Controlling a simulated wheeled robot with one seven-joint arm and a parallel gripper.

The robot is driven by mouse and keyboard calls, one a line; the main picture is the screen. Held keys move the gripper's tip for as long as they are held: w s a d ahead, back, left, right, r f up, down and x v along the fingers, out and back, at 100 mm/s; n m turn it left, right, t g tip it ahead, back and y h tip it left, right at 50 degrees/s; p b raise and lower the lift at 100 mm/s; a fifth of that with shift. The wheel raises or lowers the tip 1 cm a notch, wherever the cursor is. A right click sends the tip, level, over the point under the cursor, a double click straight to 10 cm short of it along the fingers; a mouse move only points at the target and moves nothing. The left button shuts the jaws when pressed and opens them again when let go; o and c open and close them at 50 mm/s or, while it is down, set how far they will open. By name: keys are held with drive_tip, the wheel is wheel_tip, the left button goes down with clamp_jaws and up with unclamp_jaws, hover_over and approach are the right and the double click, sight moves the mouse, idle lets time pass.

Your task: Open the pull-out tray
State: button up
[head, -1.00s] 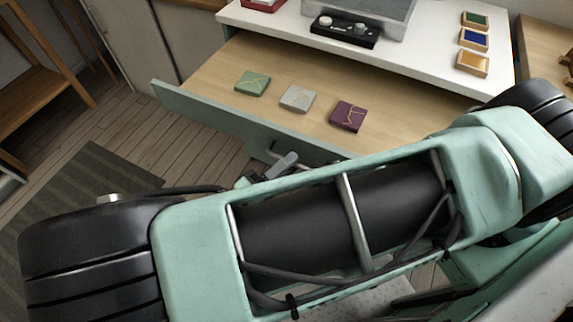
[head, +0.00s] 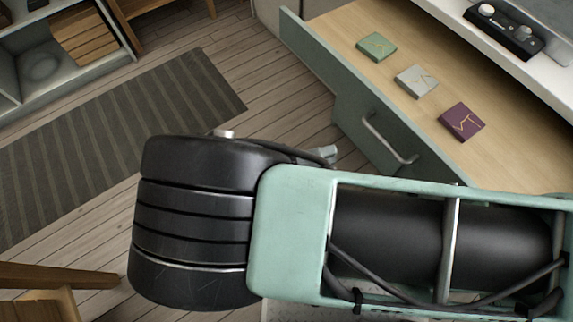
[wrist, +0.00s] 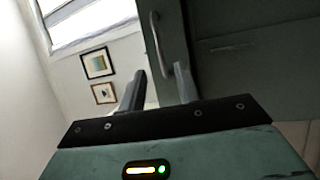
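The pull-out tray (head: 318,55) is a pale wood drawer with a green front, standing well out from under the white counter. Its grey bar handle (head: 388,140) shows on the front in the head view, with nothing around it. The handle also shows in the wrist view (wrist: 157,45), beyond my fingertips. My gripper (wrist: 160,75) is open and empty, its two fingers apart. In the head view only a small grey part of it shows past my arm, left of the handle and apart from it; my arm hides the rest.
A green tile (head: 376,46), a grey tile (head: 416,81) and a purple tile (head: 461,121), all with gold seams, lie in the tray. A striped rug (head: 110,140) lies on clear wooden floor at left. A shelf (head: 60,75) stands at the upper left.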

drive_tip(key=b+v, duration=0.1)
drive_tip(key=v, duration=0.6)
idle(0.4)
drive_tip(key=s+d+r+n+g+y, duration=0.2)
drive_tip(key=d+r+n+g+y, duration=0.3)
drive_tip(key=d+r+y, duration=1.3)
wheel_tip(320, 180, up, 15)
drive_tip(key=a+y+p, duration=0.2)
drive_tip(key=p, duration=1.1)
drive_tip(key=shift+f+p, duration=0.2)
drive_tip(key=shift+p, duration=0.2)
